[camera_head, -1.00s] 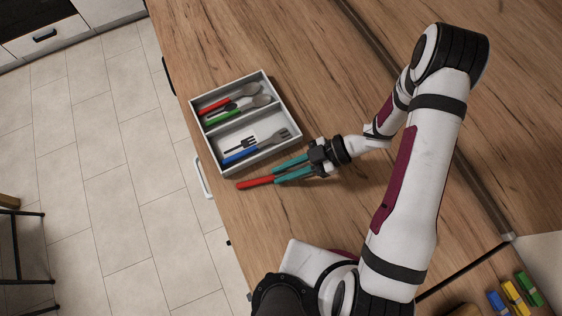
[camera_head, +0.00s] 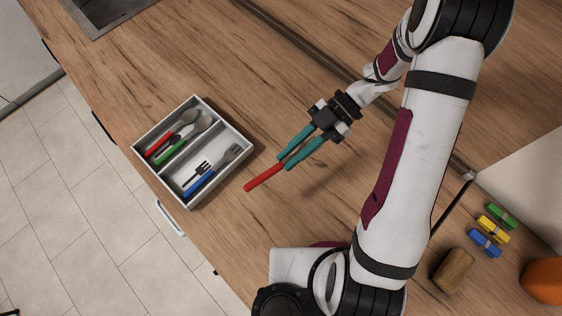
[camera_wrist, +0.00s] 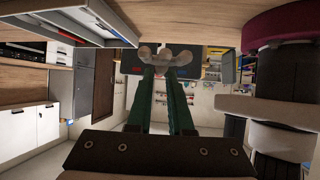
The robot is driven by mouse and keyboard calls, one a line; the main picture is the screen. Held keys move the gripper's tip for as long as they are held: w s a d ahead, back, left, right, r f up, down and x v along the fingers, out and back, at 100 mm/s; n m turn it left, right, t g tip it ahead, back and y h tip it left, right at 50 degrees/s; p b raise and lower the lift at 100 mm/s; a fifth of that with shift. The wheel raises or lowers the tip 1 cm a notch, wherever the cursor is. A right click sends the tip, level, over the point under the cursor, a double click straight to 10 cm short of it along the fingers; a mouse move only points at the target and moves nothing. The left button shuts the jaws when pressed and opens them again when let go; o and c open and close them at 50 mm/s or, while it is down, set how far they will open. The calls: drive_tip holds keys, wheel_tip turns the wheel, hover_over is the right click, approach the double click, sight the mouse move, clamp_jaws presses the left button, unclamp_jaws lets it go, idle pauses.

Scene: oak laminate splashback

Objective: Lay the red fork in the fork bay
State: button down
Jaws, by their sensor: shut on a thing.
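The red fork (camera_head: 264,177) shows as a red handle pointing lower left; its head is hidden at the teal fingers. My gripper (camera_head: 283,162) is shut on it, over the counter to the right of the cutlery tray (camera_head: 222,124) and apart from it. The tray has two long bays. The right bay (camera_head: 186,173) holds a blue-handled fork (camera_head: 199,186) and a dark fork shape, perhaps a marking. The left bay holds a red-handled and a green-handled spoon (camera_head: 200,122). In the wrist view the teal fingers (camera_wrist: 161,76) point away, with blurred grey shapes beyond.
The oak counter (camera_head: 330,215) around the tray is mostly clear. Blue, yellow and green blocks (camera_head: 492,228), a brown block (camera_head: 454,271) and an orange object (camera_head: 543,280) lie at the lower right. A sink (camera_head: 112,12) is at the top left. The counter's front edge runs left of the tray.

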drive_tip(key=w+a+r+n+h, duration=0.1)
drive_tip(key=w+a+r+h, duration=0.15)
drive_tip(key=a, duration=0.85)
drive_tip(key=w+a+r+n+h, duration=0.1)
drive_tip(key=w+a+r, duration=0.15)
drive_tip(key=a, duration=0.75)
drive_tip(key=f, duration=1.1)
drive_tip(key=shift+w+a+f, duration=0.15)
drive_tip(key=shift+w+f, duration=0.05)
drive_tip(key=shift+w, duration=0.15)
drive_tip(key=shift+f, duration=0.5)
drive_tip(key=c, duration=0.7)
unclamp_jaws()
drive_tip(key=shift+c, duration=0.2)
drive_tip(key=v, duration=1.5)
drive_tip(key=shift+w+d+r, duration=0.15)
drive_tip(key=shift+d+r, duration=0.05)
